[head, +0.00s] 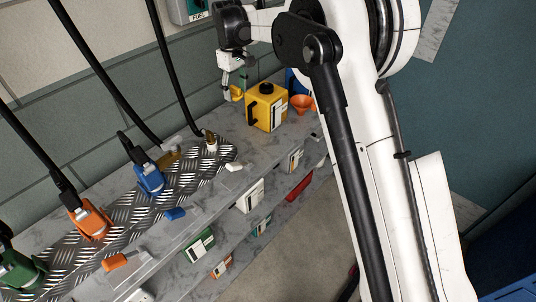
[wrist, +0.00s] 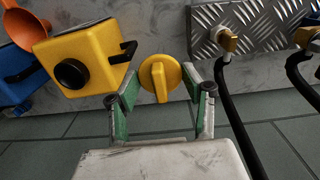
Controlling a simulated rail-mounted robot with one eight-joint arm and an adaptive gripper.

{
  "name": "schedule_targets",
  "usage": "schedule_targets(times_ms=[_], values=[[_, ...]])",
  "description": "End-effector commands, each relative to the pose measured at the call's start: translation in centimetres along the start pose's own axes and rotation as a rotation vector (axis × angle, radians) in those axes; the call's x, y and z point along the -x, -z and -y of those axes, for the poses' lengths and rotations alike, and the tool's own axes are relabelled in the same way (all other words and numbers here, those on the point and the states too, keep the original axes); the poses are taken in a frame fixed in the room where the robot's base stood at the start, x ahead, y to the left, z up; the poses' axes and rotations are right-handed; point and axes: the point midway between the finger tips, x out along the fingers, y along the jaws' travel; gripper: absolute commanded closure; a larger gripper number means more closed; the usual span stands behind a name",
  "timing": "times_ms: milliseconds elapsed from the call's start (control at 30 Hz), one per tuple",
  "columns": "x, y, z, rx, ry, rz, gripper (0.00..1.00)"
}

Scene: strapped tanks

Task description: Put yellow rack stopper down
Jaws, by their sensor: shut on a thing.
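The yellow rack stopper (wrist: 159,78) is a round yellow disc with a raised grip bar. My gripper (wrist: 160,84), with green-lined fingers, is shut on it in the wrist view. In the head view my gripper (head: 234,86) is at the back of the grey shelf, left of the yellow canister, with the stopper (head: 237,93) at its fingertips. Whether the stopper touches the shelf or hangs above it I cannot tell.
A yellow canister (head: 266,107) with a black cap stands close beside the stopper. An orange funnel (head: 301,103) and a blue canister (wrist: 14,72) are beyond it. A treadplate (head: 190,190) with hosed nozzles lies along the shelf (head: 285,135). Black hoses hang nearby.

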Motion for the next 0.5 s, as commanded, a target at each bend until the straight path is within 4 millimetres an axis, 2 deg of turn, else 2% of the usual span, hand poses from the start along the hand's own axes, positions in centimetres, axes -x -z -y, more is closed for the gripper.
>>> schedule_targets(times_ms=[33, 200, 400, 500], values=[[-1.4, -1.3, 0.8, -0.003, 0.000, 0.000, 0.82], [-4.5, -5.5, 3.5, -0.018, 0.000, 0.000, 0.82], [-7.2, -9.8, 6.0, -0.029, 0.000, 0.000, 0.82], [-7.9, -11.1, 6.8, -0.033, 0.000, 0.000, 0.82]])
